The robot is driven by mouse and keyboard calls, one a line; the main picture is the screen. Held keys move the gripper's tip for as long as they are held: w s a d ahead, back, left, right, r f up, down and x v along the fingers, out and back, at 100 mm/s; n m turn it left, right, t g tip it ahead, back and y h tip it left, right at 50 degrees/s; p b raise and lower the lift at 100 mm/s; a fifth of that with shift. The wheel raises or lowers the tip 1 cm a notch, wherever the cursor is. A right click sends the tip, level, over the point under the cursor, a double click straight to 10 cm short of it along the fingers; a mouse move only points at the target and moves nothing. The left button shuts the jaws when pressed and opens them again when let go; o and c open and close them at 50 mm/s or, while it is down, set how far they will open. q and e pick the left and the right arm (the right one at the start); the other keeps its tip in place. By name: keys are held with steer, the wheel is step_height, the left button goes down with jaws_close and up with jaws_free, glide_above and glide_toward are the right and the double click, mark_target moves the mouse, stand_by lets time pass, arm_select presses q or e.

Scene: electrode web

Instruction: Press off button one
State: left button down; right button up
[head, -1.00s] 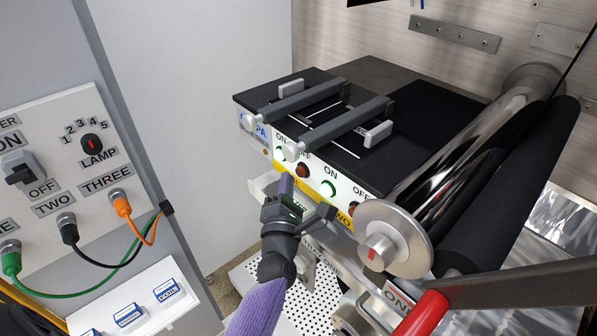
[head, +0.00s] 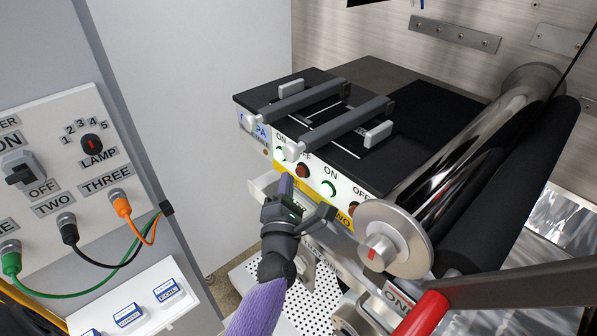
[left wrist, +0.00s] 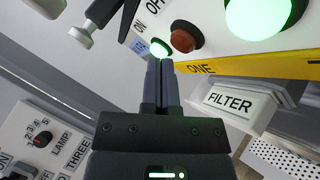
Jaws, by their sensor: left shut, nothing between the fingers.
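The off button of station one is a red-brown round button (head: 302,170) on the white front panel, right of a green on button (head: 282,154). In the left wrist view the red off button (left wrist: 183,40) shows unlit, just above the yellow strip marked ONE (left wrist: 200,68). The lit green on button (left wrist: 160,48) is beside it, on the left. My left gripper (head: 286,184) is shut and empty, its tips just below and in front of these two buttons. In the left wrist view the shut fingertips (left wrist: 160,62) point up toward the panel; contact cannot be told. My right gripper is not in view.
A second green on button (head: 328,188) and red off button (head: 355,209) sit to the right. A shiny roller (head: 470,150) and red handle (head: 422,315) stand at the right. A FILTER drawer (left wrist: 236,100) is below the panel. A switch panel with cables (head: 75,180) is at the left.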

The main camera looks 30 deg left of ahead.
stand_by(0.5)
arm_select(q)
steer(key=shift+w+d, duration=0.15)
steer(key=shift+w, duration=0.25)
steer(key=shift+w+d+b, duration=0.2)
steer(key=shift+w+b, duration=0.2)
steer(key=shift+w, duration=0.05)
stand_by(0.6)
steer(key=shift+s, duration=0.1)
steer(key=shift+s+a+p, duration=0.3)
steer(key=shift+s+a, duration=0.05)
steer(key=shift+s, duration=0.45)
steer(key=s, duration=0.1)
steer(key=s+a+p, duration=0.1)
steer(key=s, duration=0.1)
steer(key=s+a, duration=0.1)
steer(key=shift+s, duration=0.3)
